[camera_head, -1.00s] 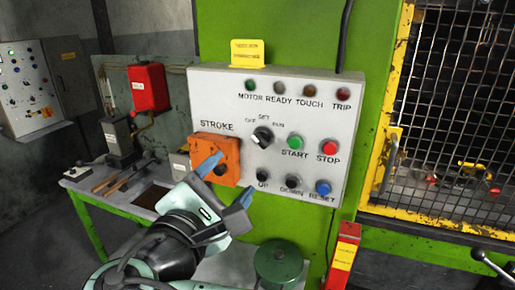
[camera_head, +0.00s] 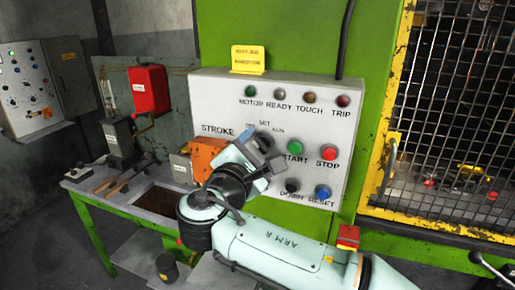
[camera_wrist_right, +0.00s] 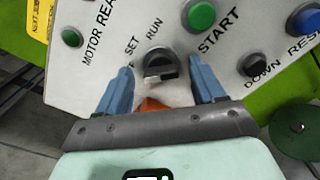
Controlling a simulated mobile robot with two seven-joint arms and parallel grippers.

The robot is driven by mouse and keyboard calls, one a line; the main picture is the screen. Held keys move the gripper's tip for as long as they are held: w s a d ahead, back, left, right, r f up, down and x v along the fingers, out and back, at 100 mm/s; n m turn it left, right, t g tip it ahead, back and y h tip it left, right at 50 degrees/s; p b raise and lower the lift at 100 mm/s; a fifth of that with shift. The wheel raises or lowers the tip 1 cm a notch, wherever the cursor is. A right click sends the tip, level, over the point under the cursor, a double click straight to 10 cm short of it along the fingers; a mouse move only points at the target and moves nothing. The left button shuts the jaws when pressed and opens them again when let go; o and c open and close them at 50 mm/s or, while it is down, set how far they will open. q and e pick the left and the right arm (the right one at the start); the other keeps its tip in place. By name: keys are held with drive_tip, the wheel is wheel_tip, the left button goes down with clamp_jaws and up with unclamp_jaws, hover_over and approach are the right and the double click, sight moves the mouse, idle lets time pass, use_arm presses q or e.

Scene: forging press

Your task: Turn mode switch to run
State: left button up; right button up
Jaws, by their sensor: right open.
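The mode switch (camera_head: 264,139) is a dark round knob on the grey control panel (camera_head: 222,92), with OFF, SET and RUN lettered around it. It also shows in the right wrist view (camera_wrist_right: 160,66), between the fingers; I cannot tell which label it points to. My right gripper (camera_head: 265,153) is open in front of the switch, with one blue finger on either side of it in the wrist view. I cannot tell whether the fingers touch it. The gripper partly covers the orange STROKE box (camera_head: 204,155). My left gripper is not in view.
The green START button (camera_head: 295,147) sits just right of the gripper, with the red STOP button (camera_head: 327,153) beyond it. The blue RESET button (camera_head: 322,191) is below. A yellow-framed mesh guard (camera_head: 455,120) stands at the right. A green bench (camera_head: 90,195) is at the left.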

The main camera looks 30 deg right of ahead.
drive_tip(key=c, duration=1.1)
drive_tip(key=shift+o, duration=0.2)
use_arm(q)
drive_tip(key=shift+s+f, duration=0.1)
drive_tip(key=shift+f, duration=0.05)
use_arm(e)
drive_tip(key=m+b, duration=0.1)
drive_tip(key=m, duration=0.2)
drive_tip(key=shift+f+b, duration=0.2)
drive_tip(key=shift+b, duration=0.15)
drive_tip(key=m+b, duration=0.2)
drive_tip(key=m, duration=0.3)
drive_tip(key=shift+f+m, duration=0.1)
drive_tip(key=shift+m, duration=0.3)
drive_tip(key=m+b, duration=0.2)
drive_tip(key=m, duration=0.2)
drive_tip(key=shift+m+b, duration=0.3)
use_arm(q)
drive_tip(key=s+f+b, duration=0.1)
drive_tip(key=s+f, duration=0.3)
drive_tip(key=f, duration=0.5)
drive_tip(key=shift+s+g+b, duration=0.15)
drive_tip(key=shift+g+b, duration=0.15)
drive_tip(key=shift+b, duration=0.1)
use_arm(e)
drive_tip(key=shift+m, duration=2.2)
